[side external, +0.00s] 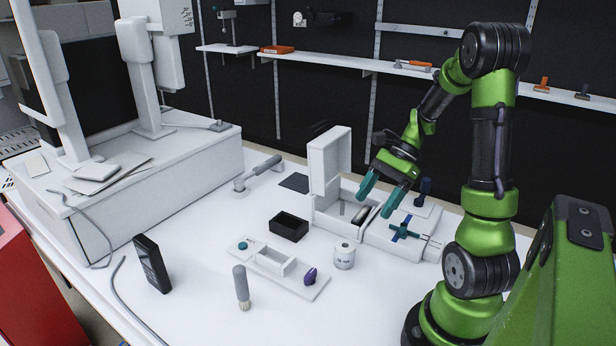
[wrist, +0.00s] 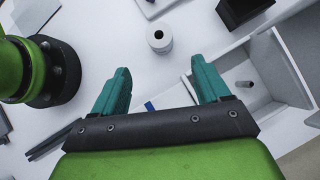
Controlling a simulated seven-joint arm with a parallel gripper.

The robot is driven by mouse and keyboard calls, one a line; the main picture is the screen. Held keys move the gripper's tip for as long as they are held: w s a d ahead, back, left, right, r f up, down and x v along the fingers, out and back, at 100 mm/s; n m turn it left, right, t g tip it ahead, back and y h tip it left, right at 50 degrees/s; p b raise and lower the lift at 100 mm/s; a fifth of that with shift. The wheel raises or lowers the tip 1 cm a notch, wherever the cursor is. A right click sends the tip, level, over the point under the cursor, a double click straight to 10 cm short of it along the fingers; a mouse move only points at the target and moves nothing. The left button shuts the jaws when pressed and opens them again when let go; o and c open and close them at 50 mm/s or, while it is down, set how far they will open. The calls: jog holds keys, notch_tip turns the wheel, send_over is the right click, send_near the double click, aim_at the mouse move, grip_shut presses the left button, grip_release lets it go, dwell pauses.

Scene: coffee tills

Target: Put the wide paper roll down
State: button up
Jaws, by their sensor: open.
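The white paper roll (side external: 344,257) stands upright on the white table, in front of the white box with its lid raised. In the wrist view the roll (wrist: 159,40) shows from above, with a dark core hole. My gripper (side external: 375,207) has teal fingers spread apart with nothing between them. It hangs above the front right of the open box, behind and to the right of the roll. In the wrist view the roll lies beyond the fingertips (wrist: 161,68), apart from them.
The open white box (side external: 323,222) has a raised lid (side external: 328,165) and a small peg inside. A black open bin (side external: 289,227), a white tray (side external: 270,268) with a purple piece, and a grey-handled brush (side external: 241,287) stand nearby. A black upright device (side external: 152,263) stands at left.

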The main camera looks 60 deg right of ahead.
jog(key=a+r+n+t+h, duration=0.2)
jog(key=a+r+n, duration=0.4)
jog(key=a+n, duration=0.3)
jog(key=a+r+n+t+h, duration=0.2)
jog(key=a+r+n, duration=0.4)
jog(key=a+n, duration=0.3)
jog(key=a, duration=0.2)
jog(key=shift+a+n+h, duration=0.3)
jog(key=shift+a+h, duration=0.05)
jog(key=shift+h, duration=0.05)
jog(key=o, duration=0.4)
jog(key=shift+f, duration=0.3)
jog(key=shift+c, duration=0.2)
jog(key=shift+o, duration=0.5)
jog(key=w+g, duration=0.2)
jog(key=w, duration=0.4)
jog(key=shift+w+d+r+n+g+y, duration=0.15)
jog(key=shift+w+r+n+g+y, duration=0.15)
jog(key=shift+w+n+g, duration=0.1)
jog(key=w+a+f+n+g+y, duration=0.1)
jog(key=w+a+f+n, duration=0.1)
jog(key=w+a+f, duration=0.2)
notch_tip(320, 180, down, 3)
jog(key=shift+a+r+n+g, duration=0.1)
jog(key=shift+a+n+g, duration=0.2)
jog(key=shift+a+n, duration=0.1)
